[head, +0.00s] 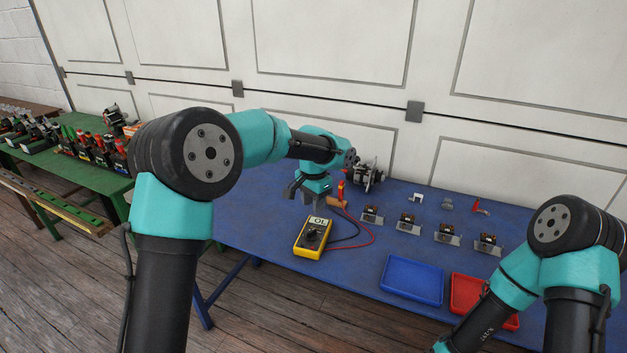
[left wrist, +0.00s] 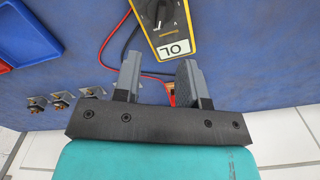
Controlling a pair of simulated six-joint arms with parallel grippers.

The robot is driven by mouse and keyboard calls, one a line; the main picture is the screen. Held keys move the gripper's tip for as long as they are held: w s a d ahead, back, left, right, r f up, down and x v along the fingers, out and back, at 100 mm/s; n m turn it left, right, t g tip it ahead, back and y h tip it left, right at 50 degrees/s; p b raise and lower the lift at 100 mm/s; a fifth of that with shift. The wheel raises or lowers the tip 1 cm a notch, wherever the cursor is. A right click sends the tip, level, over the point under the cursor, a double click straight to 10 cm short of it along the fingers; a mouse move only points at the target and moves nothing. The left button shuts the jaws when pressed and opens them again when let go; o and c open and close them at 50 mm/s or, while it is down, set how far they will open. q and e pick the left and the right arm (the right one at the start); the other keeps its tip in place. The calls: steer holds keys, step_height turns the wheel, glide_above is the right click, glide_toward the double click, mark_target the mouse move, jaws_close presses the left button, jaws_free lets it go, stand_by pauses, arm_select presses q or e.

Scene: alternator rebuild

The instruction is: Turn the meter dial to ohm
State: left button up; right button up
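The yellow multimeter (head: 305,247) lies face up on the blue table, toward its left side. Its display (head: 318,221) reads OL, and its dark dial (head: 312,236) is on the face below that. I cannot make out the dial's position. In the left wrist view the meter (left wrist: 183,25) is upside down, with the dial (left wrist: 158,10) cut by the top edge. My left gripper (head: 309,195) hangs just behind the meter, pointing down. Its fingers (left wrist: 159,62) are apart with nothing between them, clear of the dial. My right gripper is out of view below the frame.
Red and black leads run from the meter across the table. A blue tray (head: 389,289) and a red tray (head: 462,280) stand at the front right. Several small bracketed parts (head: 409,222) sit in a row. An alternator part (head: 366,176) stands behind my left gripper.

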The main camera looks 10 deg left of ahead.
arm_select(q)
step_height(320, 180, up, 8)
steer(key=shift+f, duration=0.2)
